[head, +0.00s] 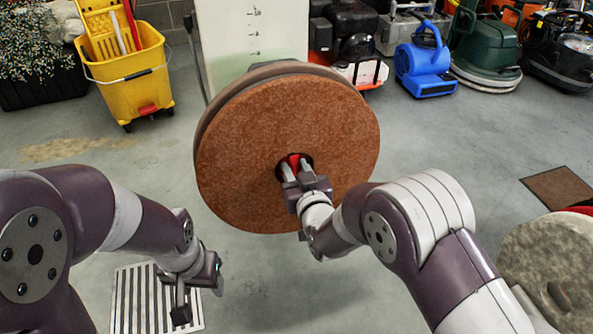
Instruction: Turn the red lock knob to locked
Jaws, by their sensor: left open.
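The red lock knob (294,160) sits in the dark centre hole of a large round brown pad (250,130) that stands upright, facing me. Only a small red part of the knob shows. My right gripper (297,169) is at the hole, with its two fingers apart and pointing in, one on each side of the red part. I cannot tell whether the fingers touch the knob. The knob's lock position cannot be read. My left gripper (200,300) is open and empty, low at the left, well away from the pad.
A floor grate (135,300) lies under my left gripper. A yellow mop bucket (135,75) stands at the back left. A blue blower (425,65) and other machines line the back. A grey round pad (550,255) is at the right. The floor left of the brown pad is clear.

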